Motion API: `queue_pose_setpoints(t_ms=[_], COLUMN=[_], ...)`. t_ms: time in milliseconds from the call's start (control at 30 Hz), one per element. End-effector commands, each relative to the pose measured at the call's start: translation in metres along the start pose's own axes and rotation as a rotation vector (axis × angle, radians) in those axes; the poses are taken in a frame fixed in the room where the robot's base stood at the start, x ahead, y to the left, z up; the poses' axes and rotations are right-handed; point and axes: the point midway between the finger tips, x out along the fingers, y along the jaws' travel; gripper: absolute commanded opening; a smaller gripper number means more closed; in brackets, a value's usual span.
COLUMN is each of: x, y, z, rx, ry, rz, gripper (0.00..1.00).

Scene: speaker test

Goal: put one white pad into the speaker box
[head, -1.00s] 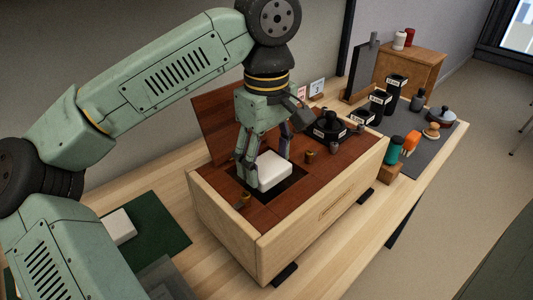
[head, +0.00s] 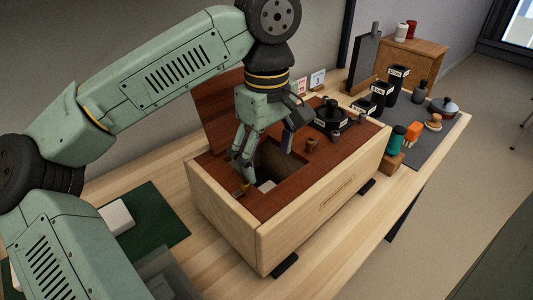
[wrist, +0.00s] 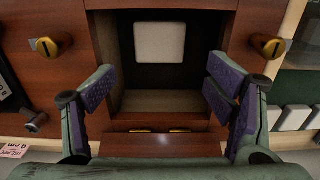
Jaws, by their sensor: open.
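The speaker box (head: 225,215) is a pale wooden box with a reddish-brown top and a square opening. One white pad (wrist: 160,43) lies inside the opening, down in the dark interior; a corner of this pad shows in the head view (head: 266,186). My gripper (wrist: 165,95) is above the opening with its fingers wide apart and nothing between them. Its fingers stand at opposite sides of the opening, apart from the pad. Another white pad (head: 117,216) lies on the green mat (head: 165,225) left of the box.
The raised brown lid (head: 213,115) stands behind the opening. Brass latches (wrist: 47,46) (wrist: 267,45) flank it. A black round device (head: 330,118) sits on the box top to the right. Black containers (head: 380,94), a teal bottle (head: 396,139) and an orange item (head: 413,132) stand beyond it.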

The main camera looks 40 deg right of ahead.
Motion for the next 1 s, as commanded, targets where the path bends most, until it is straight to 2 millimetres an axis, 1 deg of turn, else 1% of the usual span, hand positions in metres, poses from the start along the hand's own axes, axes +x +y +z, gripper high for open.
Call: queue_pose_setpoints(t_ms=[433, 567, 667, 900, 1000], x=[-0.001, -0.009, -0.024, -0.076, -0.094], y=[-0.001, 0.0, 0.0, 0.0, 0.0], z=[0.0, 0.0, -0.001, -0.001, 0.0], rx=[0.0, -0.001, -0.002, -0.004, -0.003], ry=[0.001, 0.002, 0.003, 0.005, 0.005], rz=[-0.001, 0.0, 0.001, -0.001, 0.0], gripper=[0.85, 0.85, 0.85, 0.85, 0.85])
